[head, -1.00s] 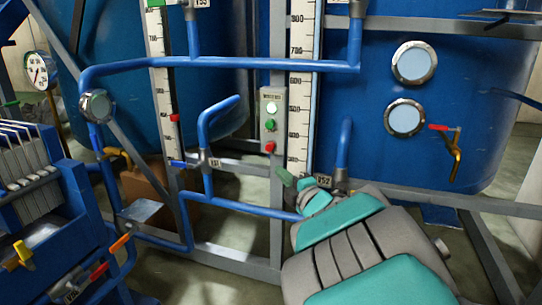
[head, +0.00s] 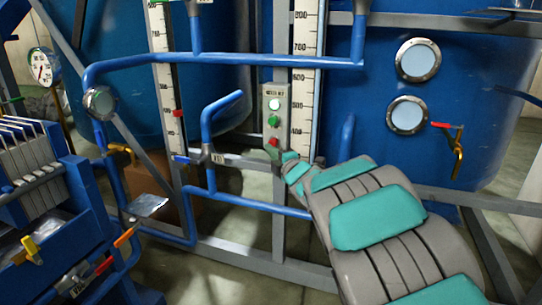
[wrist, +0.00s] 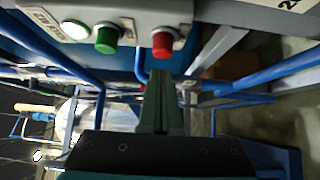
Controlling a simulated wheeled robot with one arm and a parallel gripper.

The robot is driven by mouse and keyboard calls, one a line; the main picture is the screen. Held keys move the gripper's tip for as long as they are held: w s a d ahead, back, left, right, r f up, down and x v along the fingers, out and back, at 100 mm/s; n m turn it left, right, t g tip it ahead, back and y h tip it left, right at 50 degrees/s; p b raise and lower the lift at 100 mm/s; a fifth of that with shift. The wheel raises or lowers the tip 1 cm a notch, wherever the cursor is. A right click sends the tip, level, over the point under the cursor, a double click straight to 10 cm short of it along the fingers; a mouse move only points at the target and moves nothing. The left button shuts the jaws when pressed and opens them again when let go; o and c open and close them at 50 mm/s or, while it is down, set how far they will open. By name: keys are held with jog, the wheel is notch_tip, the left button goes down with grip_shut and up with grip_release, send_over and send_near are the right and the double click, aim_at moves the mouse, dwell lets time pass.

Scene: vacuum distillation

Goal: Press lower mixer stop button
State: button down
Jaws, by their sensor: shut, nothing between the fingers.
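The grey control box (head: 275,112) is fixed to an upright of the frame in the head view. It has a white button at the top, a green button (head: 273,121) in the middle and a red stop button (head: 274,142) at the bottom. In the wrist view the red button (wrist: 162,42) sits near the top, right of the green button (wrist: 106,38). My gripper (wrist: 161,73) is shut and empty, with its fingertips just below the red button in the picture. Contact is not visible. In the head view my gripper (head: 289,157) is just below the box, partly hidden by my arm.
Blue pipes (head: 215,60) with valves run left of and above the box. A white level scale (head: 304,90) stands right beside it. A large blue tank (head: 460,110) with round windows is behind on the right. A filter press (head: 35,165) stands at the left.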

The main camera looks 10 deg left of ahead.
aim_at(273, 143)
jog(key=shift+w+d+f, duration=0.1)
jog(key=shift+w+f, duration=0.05)
jog(key=shift+w, duration=0.55)
jog(key=shift+w, duration=0.1)
jog(key=shift+w+d, duration=0.1)
jog(key=shift+w, duration=0.55)
jog(key=shift+w+r, duration=0.1)
jog(key=shift+r, duration=0.3)
